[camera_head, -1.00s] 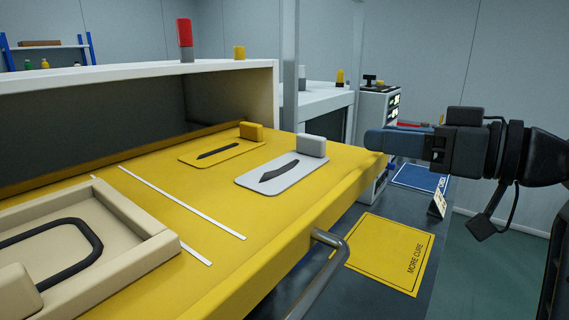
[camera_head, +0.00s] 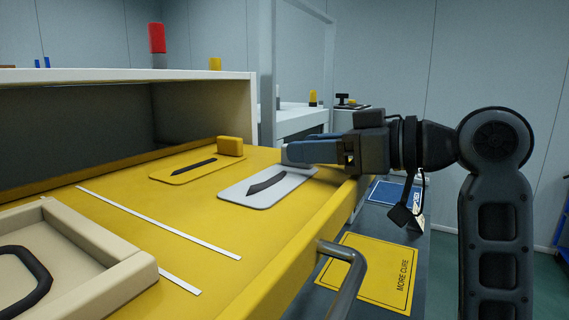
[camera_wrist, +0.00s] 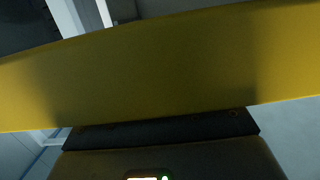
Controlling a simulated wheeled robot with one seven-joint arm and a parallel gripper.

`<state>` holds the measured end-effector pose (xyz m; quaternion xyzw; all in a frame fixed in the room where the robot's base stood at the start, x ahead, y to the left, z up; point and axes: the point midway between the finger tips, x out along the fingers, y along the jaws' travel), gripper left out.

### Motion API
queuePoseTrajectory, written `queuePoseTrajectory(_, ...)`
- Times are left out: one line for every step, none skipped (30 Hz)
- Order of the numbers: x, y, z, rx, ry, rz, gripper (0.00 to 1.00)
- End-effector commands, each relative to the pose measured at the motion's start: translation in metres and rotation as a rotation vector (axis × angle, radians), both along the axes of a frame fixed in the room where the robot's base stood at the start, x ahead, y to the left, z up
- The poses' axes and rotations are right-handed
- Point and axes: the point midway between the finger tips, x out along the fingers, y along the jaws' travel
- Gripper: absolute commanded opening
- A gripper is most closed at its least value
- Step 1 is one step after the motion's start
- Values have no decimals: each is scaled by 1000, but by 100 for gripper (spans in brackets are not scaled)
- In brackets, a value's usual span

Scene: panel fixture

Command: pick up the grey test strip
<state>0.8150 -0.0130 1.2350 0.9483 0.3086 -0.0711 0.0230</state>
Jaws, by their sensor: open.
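The grey test strip (camera_head: 285,190) is a flat light-grey plate with a dark curved mark. It lies on the yellow drawer surface (camera_head: 205,240) in the head view. The raised grey block at its far right end is mostly hidden behind my gripper (camera_head: 290,153). My gripper's blue-grey fingers point left at this block, with the jaws open. I cannot tell whether they touch the block or straddle it. The wrist view is filled by a broad yellow face (camera_wrist: 160,65), and no grey strip shows there.
A yellow strip (camera_head: 175,176) with a yellow block lies left of the grey one. A beige tray (camera_head: 110,265) stands at the near left. A metal handle (camera_head: 355,270) juts from the drawer front. The white housing (camera_head: 120,75) overhangs the back.

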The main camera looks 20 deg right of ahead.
Motion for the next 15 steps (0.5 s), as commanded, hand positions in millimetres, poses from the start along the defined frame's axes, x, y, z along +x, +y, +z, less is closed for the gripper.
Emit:
queuePoseTrajectory(5, 4, -1, 1, 3, 2, 47)
queuePoseTrajectory(7, 5, -2, 1, 3, 1, 47)
queuePoseTrajectory(9, 7, -2, 0, 1, 0, 47)
queuePoseTrajectory(10, 7, -2, -1, 1, 0, 47)
queuePoseTrajectory(11, 8, -3, -1, 1, 0, 47)
queuePoseTrajectory(11, 8, -3, -1, 1, 0, 47)
queuePoseTrajectory(11, 8, -3, -1, 1, -1, 47)
queuePoseTrajectory(11, 8, -3, -1, 1, -1, 47)
queuePoseTrajectory(11, 8, -3, -1, 1, -1, 47)
queuePoseTrajectory(11, 8, -3, -1, 1, -1, 47)
queuePoseTrajectory(11, 8, -3, -1, 1, -1, 47)
queuePoseTrajectory(11, 8, -3, -1, 1, -1, 44)
queuePoseTrajectory(11, 8, -3, -1, 1, -1, 41)
queuePoseTrajectory(11, 8, -3, -1, 1, -1, 38)
queuePoseTrajectory(11, 8, -3, -1, 1, -1, 34)
